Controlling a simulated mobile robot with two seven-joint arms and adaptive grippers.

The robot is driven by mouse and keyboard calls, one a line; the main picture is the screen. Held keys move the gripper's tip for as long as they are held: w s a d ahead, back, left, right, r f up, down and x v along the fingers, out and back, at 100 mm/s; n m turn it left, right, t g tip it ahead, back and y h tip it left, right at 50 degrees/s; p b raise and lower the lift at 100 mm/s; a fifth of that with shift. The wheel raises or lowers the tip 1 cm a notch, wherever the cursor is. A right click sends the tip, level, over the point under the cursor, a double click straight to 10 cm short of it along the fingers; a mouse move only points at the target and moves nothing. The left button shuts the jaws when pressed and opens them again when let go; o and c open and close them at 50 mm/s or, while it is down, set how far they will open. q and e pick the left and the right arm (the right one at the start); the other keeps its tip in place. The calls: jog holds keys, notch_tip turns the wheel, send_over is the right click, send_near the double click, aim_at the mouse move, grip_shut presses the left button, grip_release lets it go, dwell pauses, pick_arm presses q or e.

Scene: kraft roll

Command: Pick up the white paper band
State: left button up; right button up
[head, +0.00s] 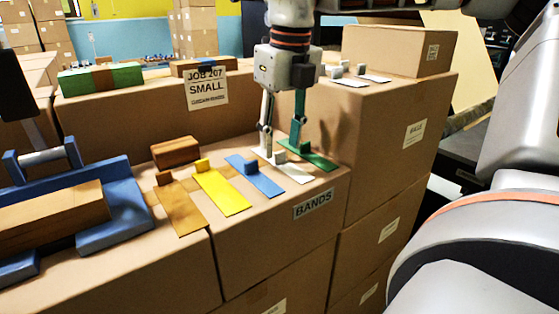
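The white paper band (291,170) lies flat on the box marked BANDS, between the blue band (258,177) and the green band (318,160). A small pale tab stands up near its far end. My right gripper (281,152) points down over that far end. Its two fingers are apart, one to each side of the tab, with the tips close to the box top. I cannot tell whether a finger touches the tab or the band.
A yellow band (221,191) and a brown band (181,207) lie further left, by a small brown block (175,152). A blue holder (118,205) with a brown block stands at left. A taller box (385,125) rises close right of the gripper.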

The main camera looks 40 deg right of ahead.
aim_at(281, 163)
notch_tip(281, 163, down, 2)
jog(key=shift+w+d+f, duration=0.1)
jog(key=shift+w, duration=0.05)
jog(key=c, duration=0.8)
pick_arm(q)
jog(key=shift+w+r, duration=0.3)
pick_arm(e)
jog(key=shift+c, duration=0.2)
jog(key=shift+w+r, duration=0.1)
jog(key=shift+r, duration=0.6)
pick_arm(q)
jog(key=r+p, duration=0.2)
jog(key=r, duration=0.1)
jog(key=shift+w+r+p, duration=0.2)
jog(key=shift+w+p, duration=0.05)
jog(key=shift+p, duration=0.15)
pick_arm(e)
notch_tip(281, 163, up, 18)
jog(key=shift+r, duration=0.25)
pick_arm(q)
jog(key=shift+s, duration=0.15)
